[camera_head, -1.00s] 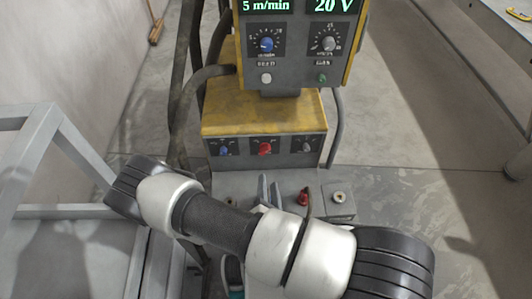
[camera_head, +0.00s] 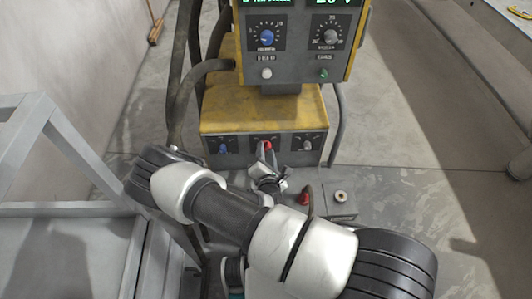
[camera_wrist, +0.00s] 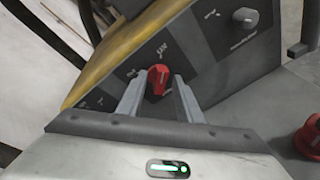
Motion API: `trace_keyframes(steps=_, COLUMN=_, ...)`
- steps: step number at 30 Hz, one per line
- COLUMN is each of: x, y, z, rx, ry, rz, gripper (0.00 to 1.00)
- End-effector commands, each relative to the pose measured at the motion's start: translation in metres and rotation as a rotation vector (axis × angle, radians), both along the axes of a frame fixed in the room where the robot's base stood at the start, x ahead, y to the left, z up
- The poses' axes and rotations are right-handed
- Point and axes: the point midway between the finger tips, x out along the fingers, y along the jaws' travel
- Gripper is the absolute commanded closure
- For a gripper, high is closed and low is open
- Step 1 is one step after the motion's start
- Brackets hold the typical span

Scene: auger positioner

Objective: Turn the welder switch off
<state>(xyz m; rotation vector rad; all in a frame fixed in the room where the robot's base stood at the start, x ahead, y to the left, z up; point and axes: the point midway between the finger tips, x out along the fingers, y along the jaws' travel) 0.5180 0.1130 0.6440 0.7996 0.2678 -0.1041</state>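The welder is a yellow-topped box (camera_head: 262,105) with a dark front panel. A red rotary switch (camera_head: 268,145) sits in the middle of that panel, and it shows larger in the wrist view (camera_wrist: 158,80). My gripper (camera_head: 264,154) has reached the panel from the front. In the wrist view my gripper (camera_wrist: 158,88) has its two fingers apart, one on each side of the red switch. The switch lies between the fingertips. I cannot tell whether either finger touches it. The fingers partly cover the switch in the head view.
A blue knob (camera_head: 223,149) and a grey knob (camera_head: 308,145) flank the switch. A control box with displays (camera_head: 296,45) overhangs above. A red knob (camera_head: 304,196) stands on the grey base in front. Dark cables run up the left side, beside a grey metal frame (camera_head: 60,135).

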Motion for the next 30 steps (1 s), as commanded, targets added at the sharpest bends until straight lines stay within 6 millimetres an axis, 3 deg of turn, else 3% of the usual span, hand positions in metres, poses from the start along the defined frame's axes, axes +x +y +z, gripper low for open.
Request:
trace_keyframes(steps=5, x=0.0, y=-0.0003, z=0.0001, rx=0.0, ry=0.0, rz=0.0, gripper=0.68)
trace_keyframes(steps=12, x=-0.0002, y=-0.0001, z=0.0002, rx=0.0, ry=0.0, rz=0.0, gripper=1.0)
trace_keyframes(steps=23, x=-0.0002, y=0.0003, z=0.0016, rx=-0.046, ry=0.0, rz=0.0, gripper=1.0)
trace_keyframes(steps=30, x=0.0, y=0.0017, z=0.0025, rx=-0.19, ry=-0.001, rz=-0.003, gripper=1.0)
